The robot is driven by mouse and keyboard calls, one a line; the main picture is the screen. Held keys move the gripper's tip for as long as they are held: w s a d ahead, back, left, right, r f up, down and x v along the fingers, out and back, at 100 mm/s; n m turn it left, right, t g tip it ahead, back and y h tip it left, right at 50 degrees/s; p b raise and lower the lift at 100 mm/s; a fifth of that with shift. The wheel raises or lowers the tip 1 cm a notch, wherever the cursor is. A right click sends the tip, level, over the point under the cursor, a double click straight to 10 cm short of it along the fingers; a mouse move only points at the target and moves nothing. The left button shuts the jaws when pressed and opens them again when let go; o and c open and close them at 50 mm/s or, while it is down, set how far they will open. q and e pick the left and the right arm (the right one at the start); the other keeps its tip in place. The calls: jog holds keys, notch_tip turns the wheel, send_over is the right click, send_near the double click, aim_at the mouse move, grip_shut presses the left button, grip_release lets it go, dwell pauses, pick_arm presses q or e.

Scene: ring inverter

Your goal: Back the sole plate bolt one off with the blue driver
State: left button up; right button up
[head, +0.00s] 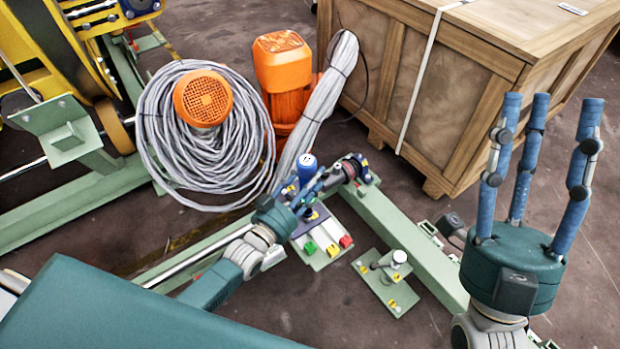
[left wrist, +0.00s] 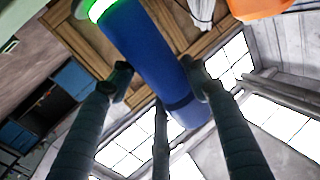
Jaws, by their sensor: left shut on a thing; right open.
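The blue driver (head: 307,168) stands roughly upright in my left gripper (head: 318,186), at the near end of the grey cable bundle. In the left wrist view the blue driver (left wrist: 150,55) lies between the closed fingers, and a ring near its upper end glows green. Its tip is hidden in the head view by the gripper. A green plate (head: 318,258) with coloured blocks lies just below that gripper. A second green plate (head: 405,298) has yellow-marked bolts and a silver knob. I cannot tell which bolt is one. My right gripper (head: 547,105) is open, empty and points up at the right.
A coil of grey cable (head: 160,140) and orange motors (head: 282,65) stand behind the left gripper. A large wooden crate (head: 450,90) fills the back right. Green frame beams (head: 395,225) cross the floor. Open floor shows at the lower middle.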

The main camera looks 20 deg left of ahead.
jog(key=shift+w+a+f+g+h+p, duration=0.15)
jog(key=shift+w+f+g, duration=0.25)
jog(key=shift+w, duration=0.25)
jog(key=shift+w+a+f+g+h+p, duration=0.15)
jog(key=shift+w+f+g, duration=0.2)
jog(key=shift+w, duration=0.25)
jog(key=shift+d, duration=0.1)
